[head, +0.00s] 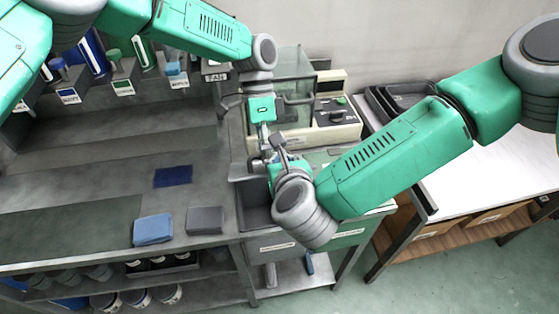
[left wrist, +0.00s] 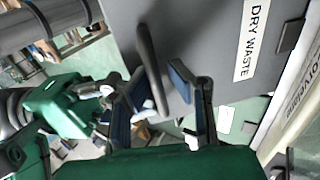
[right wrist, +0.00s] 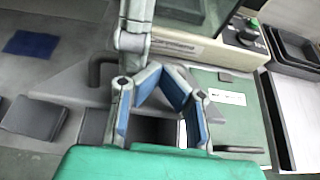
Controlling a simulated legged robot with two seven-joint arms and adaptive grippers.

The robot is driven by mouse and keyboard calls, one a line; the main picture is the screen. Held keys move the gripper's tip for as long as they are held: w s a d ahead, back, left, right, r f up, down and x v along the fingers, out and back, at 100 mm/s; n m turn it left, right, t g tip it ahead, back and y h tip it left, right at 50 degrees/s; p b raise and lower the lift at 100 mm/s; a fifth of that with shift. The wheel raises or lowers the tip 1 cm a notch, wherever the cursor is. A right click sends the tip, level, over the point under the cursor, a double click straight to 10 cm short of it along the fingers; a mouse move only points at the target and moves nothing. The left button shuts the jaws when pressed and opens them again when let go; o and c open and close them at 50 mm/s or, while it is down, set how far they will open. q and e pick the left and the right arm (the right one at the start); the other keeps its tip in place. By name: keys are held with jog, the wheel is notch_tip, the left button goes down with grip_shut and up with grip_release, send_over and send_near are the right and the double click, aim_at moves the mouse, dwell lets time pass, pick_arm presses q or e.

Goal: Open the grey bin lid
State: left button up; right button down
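The grey bin lid (left wrist: 205,40) fills the upper middle of the left wrist view, with a white "DRY WASTE" label (left wrist: 252,35) and a dark bar handle (left wrist: 147,60). My left gripper (left wrist: 160,78) is open, its fingers on either side of the handle; a gap shows on one side. In the head view this gripper (head: 266,150) is over the bin, partly hidden by my right wrist. The grey bin (head: 251,215) shows a dark opening at the front, so the lid seems raised; its angle is unclear. My right gripper (right wrist: 162,75) appears open and empty above the bin area.
A green lid (right wrist: 215,80) with a white label lies beside the grey bin. A beige instrument (head: 335,118) stands behind. My two arms are close together over the bin.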

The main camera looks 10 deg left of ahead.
pick_arm(q)
jog(key=shift+s+d, duration=0.15)
jog(key=shift+d, duration=0.25)
pick_arm(e)
jog(key=shift+w, duration=0.35)
pick_arm(q)
jog(key=shift+r, duration=0.1)
pick_arm(e)
jog(key=shift+s, duration=0.1)
